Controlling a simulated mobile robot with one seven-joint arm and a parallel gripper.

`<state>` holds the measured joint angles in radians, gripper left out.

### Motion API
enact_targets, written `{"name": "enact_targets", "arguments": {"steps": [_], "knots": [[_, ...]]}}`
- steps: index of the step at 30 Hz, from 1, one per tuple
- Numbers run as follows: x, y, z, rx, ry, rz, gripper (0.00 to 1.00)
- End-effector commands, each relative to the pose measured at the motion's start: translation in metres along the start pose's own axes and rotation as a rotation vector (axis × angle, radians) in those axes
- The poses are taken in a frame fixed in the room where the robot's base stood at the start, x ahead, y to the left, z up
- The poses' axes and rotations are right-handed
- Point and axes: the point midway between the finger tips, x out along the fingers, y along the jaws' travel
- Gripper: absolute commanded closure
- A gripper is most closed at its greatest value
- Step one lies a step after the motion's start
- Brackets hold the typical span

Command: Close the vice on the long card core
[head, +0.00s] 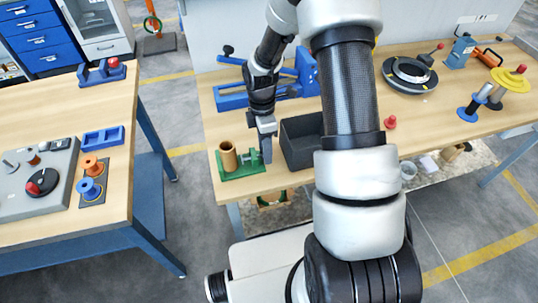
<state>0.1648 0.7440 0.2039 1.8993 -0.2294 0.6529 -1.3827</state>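A short-looking brown card tube (229,155) stands upright at the left end of a small green vice (243,174) near the table's front left corner. A green upright part of the vice stands just right of the tube. My gripper (266,144) points down over the right end of the vice, to the right of the tube. Its grey fingers are close to the vice's right part. They are too small and overlapped to tell whether they touch or hold it. My arm hides part of the table's middle.
A dark open bin (301,143) stands close right of the vice. Blue fixtures (304,70) lie behind my gripper. A red knob (390,122), a black ring (410,72) and spools (476,104) are farther right. A second table (60,105) stands left across a floor gap.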

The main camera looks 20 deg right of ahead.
Motion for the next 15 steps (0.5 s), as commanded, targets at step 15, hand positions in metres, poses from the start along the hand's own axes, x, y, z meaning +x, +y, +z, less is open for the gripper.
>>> {"name": "enact_targets", "arguments": {"steps": [15], "knots": [[0.0051,-0.0034,0.0000,0.000,-0.001,0.141,0.61]]}}
